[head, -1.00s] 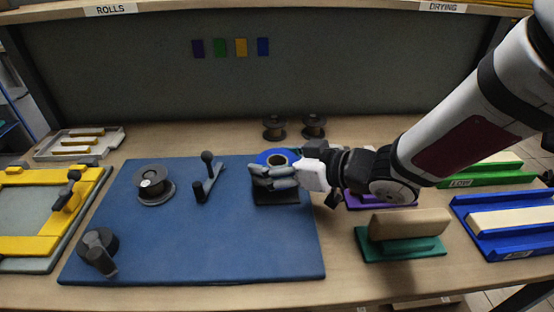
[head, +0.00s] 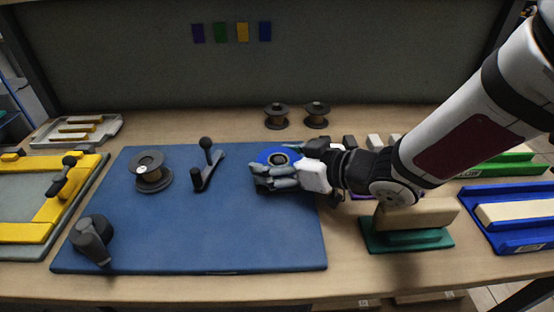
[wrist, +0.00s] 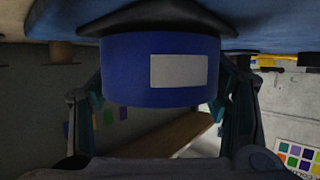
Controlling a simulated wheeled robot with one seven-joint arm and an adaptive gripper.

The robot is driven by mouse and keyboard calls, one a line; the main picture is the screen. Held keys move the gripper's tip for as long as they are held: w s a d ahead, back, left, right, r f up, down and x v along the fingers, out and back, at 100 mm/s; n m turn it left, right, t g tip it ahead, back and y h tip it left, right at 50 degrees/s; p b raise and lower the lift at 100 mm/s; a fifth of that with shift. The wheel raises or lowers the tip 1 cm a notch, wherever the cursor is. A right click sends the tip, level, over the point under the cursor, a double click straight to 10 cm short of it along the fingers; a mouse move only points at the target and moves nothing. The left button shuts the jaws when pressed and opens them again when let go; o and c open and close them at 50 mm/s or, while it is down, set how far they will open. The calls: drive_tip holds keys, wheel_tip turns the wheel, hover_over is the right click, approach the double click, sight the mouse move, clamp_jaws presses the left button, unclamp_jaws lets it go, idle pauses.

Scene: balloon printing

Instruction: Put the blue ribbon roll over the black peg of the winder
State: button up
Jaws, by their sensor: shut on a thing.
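The blue ribbon roll (head: 264,156) is upright, its round opening facing up, at the right part of the blue mat. In the wrist view the blue roll (wrist: 125,70) shows a pale label and sits between the two fingers. My gripper (head: 276,180) is shut on its sides. A dark base (wrist: 160,17) lies right against or very close to the roll's underside; I cannot tell whether they touch. The black peg is not clearly visible, so I cannot tell whether it is inside the roll. A black crank arm with a knob (head: 206,165) stands left of the roll.
A dark spool (head: 152,163) and a black device (head: 92,238) are on the blue mat (head: 200,235). Two dark spools (head: 277,115) stand behind. A green block with a tan top (head: 410,238) and a blue tray (head: 500,240) are at right, below my arm.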

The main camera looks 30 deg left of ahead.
drive_tip(key=o, duration=1.3)
wheel_tip(320, 180, up, 10)
